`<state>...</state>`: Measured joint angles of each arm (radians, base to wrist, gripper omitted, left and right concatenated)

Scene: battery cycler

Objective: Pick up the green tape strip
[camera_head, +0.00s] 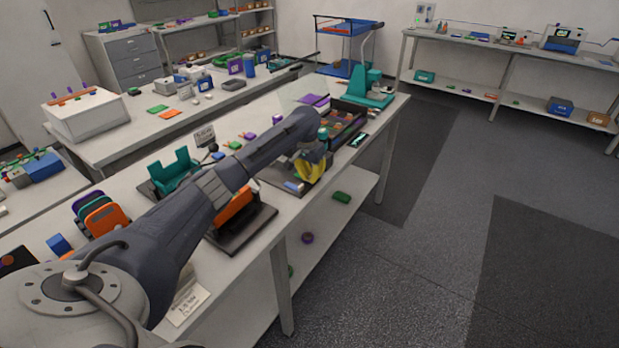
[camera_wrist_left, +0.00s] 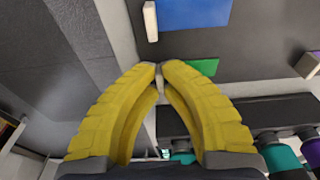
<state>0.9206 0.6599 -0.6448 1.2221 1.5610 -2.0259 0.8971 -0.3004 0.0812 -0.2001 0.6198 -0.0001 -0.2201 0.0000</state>
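My left gripper (camera_head: 311,180) has yellow fingers and reaches down over a dark mat (camera_head: 270,178) near the bench's front edge. In the left wrist view its two fingertips (camera_wrist_left: 159,70) are nearly touching, with only a thin grey sliver between them. A small green strip (camera_wrist_left: 204,67) shows just beside and behind the right-hand finger, which hides part of it. I see no clear grip on the strip. My right gripper is not in view.
A blue piece (camera_wrist_left: 192,15) with a white block (camera_wrist_left: 150,20) lies beyond the fingers in the left wrist view. A dark compartment box (camera_head: 345,125) stands beyond the gripper. An orange part on a dark stand (camera_head: 240,236) is nearer. Open floor lies right of the bench.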

